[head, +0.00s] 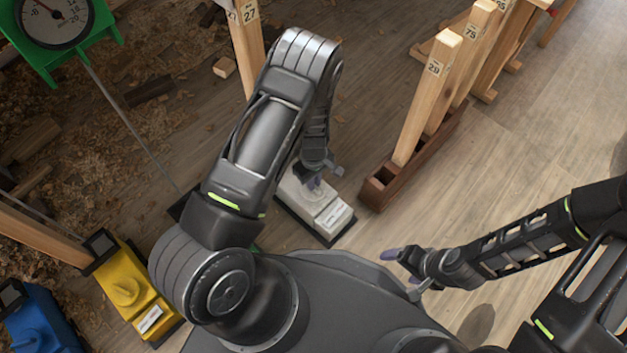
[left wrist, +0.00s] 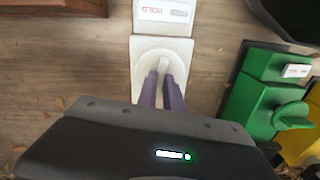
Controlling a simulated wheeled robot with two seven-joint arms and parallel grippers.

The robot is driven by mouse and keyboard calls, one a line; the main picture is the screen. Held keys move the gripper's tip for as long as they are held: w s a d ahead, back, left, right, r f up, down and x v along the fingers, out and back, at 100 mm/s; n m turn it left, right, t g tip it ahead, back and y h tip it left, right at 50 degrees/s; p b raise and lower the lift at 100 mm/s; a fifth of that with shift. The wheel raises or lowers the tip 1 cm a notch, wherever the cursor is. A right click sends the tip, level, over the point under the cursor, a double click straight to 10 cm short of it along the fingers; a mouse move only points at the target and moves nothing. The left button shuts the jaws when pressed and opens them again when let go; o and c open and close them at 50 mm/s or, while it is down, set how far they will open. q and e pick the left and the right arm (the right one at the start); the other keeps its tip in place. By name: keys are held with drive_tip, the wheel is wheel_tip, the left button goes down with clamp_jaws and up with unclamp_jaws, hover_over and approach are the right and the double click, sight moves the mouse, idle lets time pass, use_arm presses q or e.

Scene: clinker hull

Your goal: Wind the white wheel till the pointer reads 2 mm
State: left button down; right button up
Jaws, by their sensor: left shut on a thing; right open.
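The white unit (head: 328,212) stands on the floor beside my base. In the left wrist view its round white wheel (left wrist: 146,58) has a raised grip bar. My left gripper (left wrist: 165,80) has its two fingers shut on that bar; the gripper also shows in the head view (head: 314,180), where it and the arm hide most of the wheel. A round dial (head: 52,22) in a green frame is at the top left, cut by the picture edge. Its pointer slants to the upper left; I cannot read its exact value. My right gripper (head: 402,258) is open and empty.
A yellow unit (head: 128,288) and a blue unit (head: 38,322) stand at lower left. A green unit (left wrist: 262,105) is right of the white one in the left wrist view. Numbered wooden posts (head: 428,95) stand in a brown rack (head: 378,192). Floor at right is clear.

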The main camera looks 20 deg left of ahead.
use_arm(q)
drive_tip(key=shift+m, duration=2.2)
drive_tip(key=c, duration=1.5)
unclamp_jaws()
wheel_tip(320, 180, up, 8)
drive_tip(key=p, duration=0.3)
drive_tip(key=shift+w+f, duration=0.1)
